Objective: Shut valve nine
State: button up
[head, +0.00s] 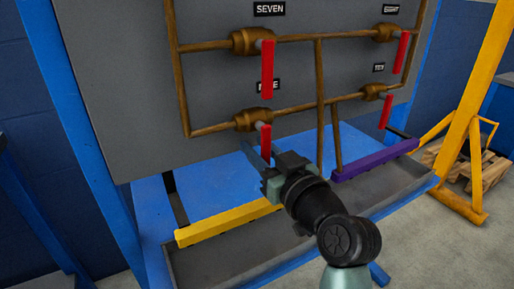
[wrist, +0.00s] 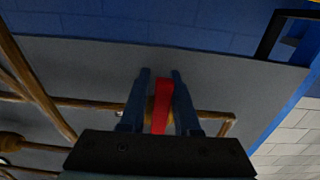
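Valve nine is the brass valve (head: 252,120) at the lower left of the grey panel, under a label partly hidden by valve seven's handle. Its red lever (head: 265,138) hangs down, across the pipe's run. My gripper (head: 261,155) is at the lower end of this lever, which hides part of the fingers there. In the wrist view the red lever (wrist: 161,105) stands between the two blue fingers of my gripper (wrist: 160,74). The fingers are apart on either side of it, with a narrow gap showing on the left; contact on the right is unclear.
Valve seven's red lever (head: 267,68) hangs just above. Valve eight (head: 385,32) and valve ten (head: 373,91) are to the right, levers down. A yellow bar (head: 225,222) and a purple bar (head: 375,160) lie along the grey tray (head: 245,252) below.

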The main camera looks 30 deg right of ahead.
jog(key=shift+o, duration=1.1)
jog(key=shift+s, duration=0.1)
jog(key=s+p, duration=0.2)
jog(key=s, duration=1)
jog(key=shift+s+d, duration=0.15)
jog(key=shift+s, duration=0.25)
